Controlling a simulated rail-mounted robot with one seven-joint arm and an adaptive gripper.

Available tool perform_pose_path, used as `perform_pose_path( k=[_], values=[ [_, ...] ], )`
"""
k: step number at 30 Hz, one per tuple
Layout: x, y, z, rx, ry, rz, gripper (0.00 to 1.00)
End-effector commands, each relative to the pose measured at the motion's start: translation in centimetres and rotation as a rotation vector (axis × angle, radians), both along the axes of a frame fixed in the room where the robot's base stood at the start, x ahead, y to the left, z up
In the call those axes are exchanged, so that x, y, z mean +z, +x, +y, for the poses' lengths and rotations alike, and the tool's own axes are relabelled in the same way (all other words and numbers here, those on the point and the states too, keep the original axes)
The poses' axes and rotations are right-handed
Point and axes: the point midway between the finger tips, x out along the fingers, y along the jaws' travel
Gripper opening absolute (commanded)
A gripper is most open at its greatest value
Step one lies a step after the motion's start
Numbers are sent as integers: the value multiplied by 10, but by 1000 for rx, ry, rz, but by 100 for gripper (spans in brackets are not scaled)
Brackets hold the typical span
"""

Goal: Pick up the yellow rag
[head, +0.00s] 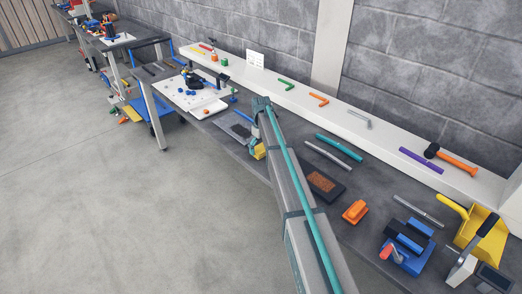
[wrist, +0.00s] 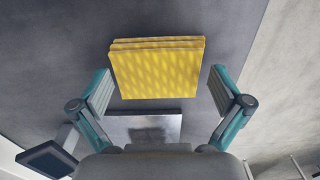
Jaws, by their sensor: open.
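The yellow rag (wrist: 155,72) is a folded, patterned stack on the dark grey bench top, at the upper middle of the wrist view. In the head view the yellow rag (head: 259,152) shows only in part, beside my arm. My gripper (wrist: 159,76) is open and empty. Its two teal fingers with grey pads stand left and right of the rag in the wrist view, with a gap on each side. I cannot tell how far above the rag the fingertips are. In the head view my arm hides most of the gripper.
A flat grey plate (wrist: 142,128) lies close to the rag. A dark tray (head: 237,128) lies near it on the bench. A brown-topped block (head: 325,184) and an orange tool (head: 355,212) lie right of my arm. The bench's front edge runs close to the rag.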

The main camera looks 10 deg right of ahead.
Motion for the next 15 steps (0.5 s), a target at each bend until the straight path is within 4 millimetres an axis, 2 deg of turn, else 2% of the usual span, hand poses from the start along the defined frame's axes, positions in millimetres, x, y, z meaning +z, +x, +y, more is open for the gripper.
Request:
perform_pose_path(
  k=[3,9,15],
  values=[
    [0,0,0,0,0,0,100],
    [0,0,0,0,0,0,67],
    [0,0,0,0,0,0,66]
  ],
)
